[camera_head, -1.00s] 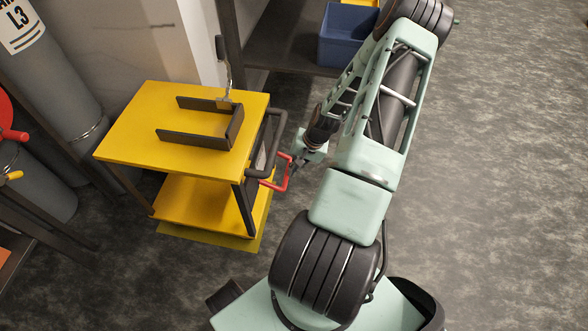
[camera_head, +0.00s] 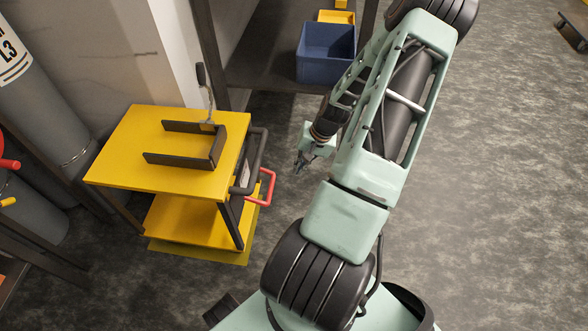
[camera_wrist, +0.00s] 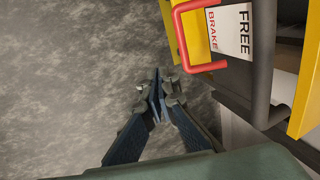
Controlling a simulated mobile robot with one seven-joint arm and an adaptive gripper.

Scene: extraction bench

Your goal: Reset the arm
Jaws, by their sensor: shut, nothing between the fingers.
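My gripper (camera_head: 299,168) hangs at the end of my pale green arm, to the right of the yellow cart (camera_head: 125,143). In the wrist view my gripper (camera_wrist: 158,90) has its fingertips together with nothing between them, over bare floor. The cart's red brake lever (camera_head: 268,187) sticks out from its right side, apart from the fingers. In the wrist view the red lever (camera_wrist: 178,42) is beside a plate marked FREE and BRAKE (camera_wrist: 229,31), above and to the right of the fingertips. The cart's dark handle (camera_wrist: 263,60) runs along the right.
Grey cylinders (camera_head: 45,95) stand at the left. A blue bin (camera_head: 326,54) sits on a dark shelf (camera_head: 262,68) behind the cart. A dark U-shaped bracket (camera_head: 185,160) lies on the cart top. The grey floor (camera_head: 490,180) to the right is open.

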